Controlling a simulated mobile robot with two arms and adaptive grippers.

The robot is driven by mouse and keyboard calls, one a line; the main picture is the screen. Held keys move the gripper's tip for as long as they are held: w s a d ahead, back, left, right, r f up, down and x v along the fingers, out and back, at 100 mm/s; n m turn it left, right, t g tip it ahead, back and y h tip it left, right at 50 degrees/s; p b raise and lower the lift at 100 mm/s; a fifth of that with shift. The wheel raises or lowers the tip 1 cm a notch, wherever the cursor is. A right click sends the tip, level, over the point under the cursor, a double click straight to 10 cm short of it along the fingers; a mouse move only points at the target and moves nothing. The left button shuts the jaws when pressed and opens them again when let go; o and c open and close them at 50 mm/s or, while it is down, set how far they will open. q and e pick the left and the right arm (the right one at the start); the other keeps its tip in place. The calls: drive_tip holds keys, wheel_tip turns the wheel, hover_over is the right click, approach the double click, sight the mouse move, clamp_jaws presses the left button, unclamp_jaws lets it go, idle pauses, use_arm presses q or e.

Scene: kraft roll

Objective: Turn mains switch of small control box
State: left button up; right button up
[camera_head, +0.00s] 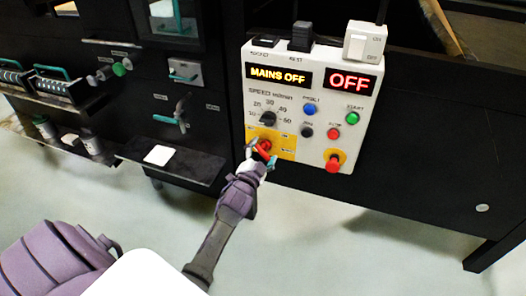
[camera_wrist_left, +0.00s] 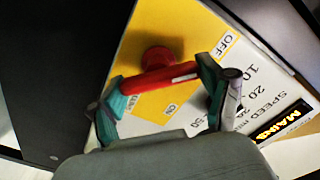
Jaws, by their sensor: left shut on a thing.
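The small control box (camera_head: 335,122) is a pale panel in the upper middle of the head view. Its lit displays read "MAINS OFF" (camera_head: 278,75) and "OFF" (camera_head: 349,81). The mains switch (camera_head: 265,146) is a red handle on a yellow plate at the box's lower left. In the left wrist view its red bar (camera_wrist_left: 158,78) lies between my fingers, with a round red hub behind it. "OFF" (camera_wrist_left: 224,45) and "ON" (camera_wrist_left: 169,110) labels show on the plate. My left gripper (camera_head: 259,157) is shut on the red handle. My right gripper is not in view.
A red emergency-type knob (camera_head: 333,163) on yellow sits at the box's lower right. A speed dial (camera_head: 268,118) is just above the switch. A dark shelf with a white block (camera_head: 158,155) juts out at left. The pale floor in front is open.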

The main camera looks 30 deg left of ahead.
use_arm(q)
drive_tip(key=shift+f, duration=0.1)
drive_tip(key=o, duration=1.1)
drive_tip(key=v, duration=1.2)
drive_tip(key=shift+f, duration=0.1)
